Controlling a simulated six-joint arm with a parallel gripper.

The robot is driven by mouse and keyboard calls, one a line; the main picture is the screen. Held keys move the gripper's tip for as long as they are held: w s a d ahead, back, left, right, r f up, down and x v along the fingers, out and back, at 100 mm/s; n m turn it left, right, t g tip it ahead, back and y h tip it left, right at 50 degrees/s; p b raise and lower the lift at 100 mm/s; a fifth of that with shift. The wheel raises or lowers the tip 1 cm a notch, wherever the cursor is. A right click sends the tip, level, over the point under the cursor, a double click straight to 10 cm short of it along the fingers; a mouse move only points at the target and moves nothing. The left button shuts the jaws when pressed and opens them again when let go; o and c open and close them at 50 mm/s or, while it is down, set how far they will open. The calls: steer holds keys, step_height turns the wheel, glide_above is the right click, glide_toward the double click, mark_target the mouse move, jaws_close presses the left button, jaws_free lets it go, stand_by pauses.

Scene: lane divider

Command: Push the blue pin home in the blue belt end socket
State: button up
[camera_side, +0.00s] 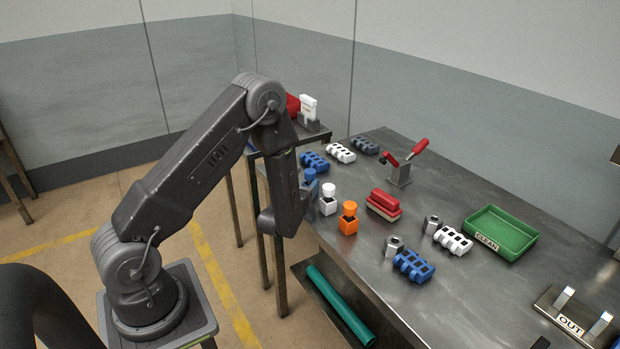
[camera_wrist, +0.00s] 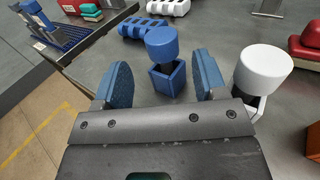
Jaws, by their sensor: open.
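The blue pin (camera_wrist: 162,42) stands in the blue socket (camera_wrist: 168,79), its round head raised above the socket with a length of shaft showing between. The pin looks slightly tilted in the wrist view. In the side view the blue pin (camera_side: 310,175) shows just right of my forearm, which hides part of the socket. My gripper (camera_wrist: 161,64) is open, with one blue-padded finger to the left and one to the right of the pin and socket in the picture. There are visible gaps on both sides. In the side view my arm hides the fingers.
A white pin (camera_wrist: 266,69) in its socket stands close to my right finger. An orange pin (camera_side: 349,208) stands beyond it. A red-topped brush-like block (camera_side: 384,204), blue belt piece (camera_side: 315,162), toggle clamp (camera_side: 400,173) and green tray (camera_side: 500,234) are on the steel table (camera_side: 460,205).

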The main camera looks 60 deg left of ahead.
mark_target(307, 179)
steer(key=shift+x, duration=2.35)
steer(key=shift+w+d, duration=0.1)
steer(key=shift+d, duration=0.05)
steer(key=shift+r, duration=0.1)
steer(key=c, duration=1)
